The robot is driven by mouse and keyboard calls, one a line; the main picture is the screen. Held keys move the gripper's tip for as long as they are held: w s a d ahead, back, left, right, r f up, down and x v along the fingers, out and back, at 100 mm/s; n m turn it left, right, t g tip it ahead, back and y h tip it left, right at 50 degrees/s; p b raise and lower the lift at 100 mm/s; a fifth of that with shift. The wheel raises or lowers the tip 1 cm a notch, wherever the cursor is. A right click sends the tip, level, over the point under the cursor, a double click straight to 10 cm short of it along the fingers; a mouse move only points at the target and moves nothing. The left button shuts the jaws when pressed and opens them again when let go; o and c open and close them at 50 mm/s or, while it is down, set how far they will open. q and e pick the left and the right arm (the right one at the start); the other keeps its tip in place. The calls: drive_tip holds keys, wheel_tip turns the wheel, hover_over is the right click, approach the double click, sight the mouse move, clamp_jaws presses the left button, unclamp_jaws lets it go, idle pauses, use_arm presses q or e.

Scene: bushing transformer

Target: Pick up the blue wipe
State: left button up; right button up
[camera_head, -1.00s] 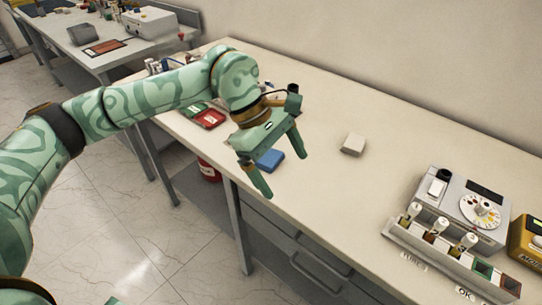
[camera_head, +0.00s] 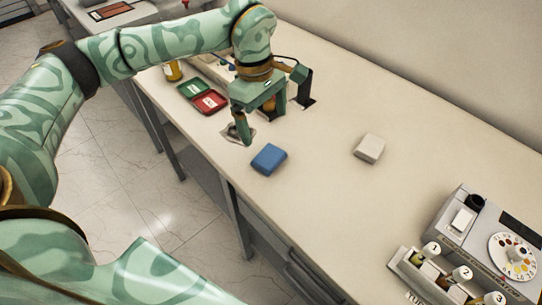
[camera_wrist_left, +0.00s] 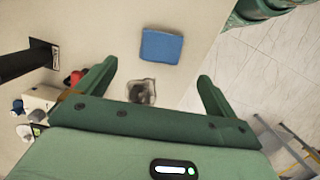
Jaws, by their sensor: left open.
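The blue wipe (camera_head: 269,159) is a small folded pad lying flat near the front edge of the bench. In the left wrist view, the blue wipe (camera_wrist_left: 161,46) lies ahead of the fingertips, within the span between them. My left gripper (camera_head: 262,126) is open and empty, with its fingers pointing down, to the left of and behind the wipe in the head view. It does not touch the wipe. The left fingers also frame the wrist view (camera_wrist_left: 157,72). My right gripper is not in view.
A stained grey square (camera_head: 237,134) lies beside the left fingers. A white pad (camera_head: 369,148) lies right of the blue wipe. A device with a color dial (camera_head: 505,256) stands at right. The bench (camera_head: 330,195) between is clear.

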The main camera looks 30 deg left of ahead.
sight(269, 155)
use_arm(q)
drive_tip(key=f, duration=0.3)
drive_tip(key=shift+d+f, duration=0.3)
drive_tip(key=shift+f, duration=0.1)
drive_tip(key=shift+d+f+b, duration=0.1)
drive_tip(key=shift+f+b, duration=0.25)
drive_tip(key=shift+f, duration=0.25)
drive_tip(key=f, duration=0.2)
drive_tip(key=f+b, duration=0.1)
drive_tip(key=f, duration=0.1)
drive_tip(key=shift+s+d, duration=0.1)
drive_tip(key=shift+s, duration=0.2)
drive_tip(key=shift+d+f, duration=0.1)
drive_tip(key=shift+f, duration=0.35)
drive_tip(key=shift+r, duration=0.1)
drive_tip(key=c, duration=1)
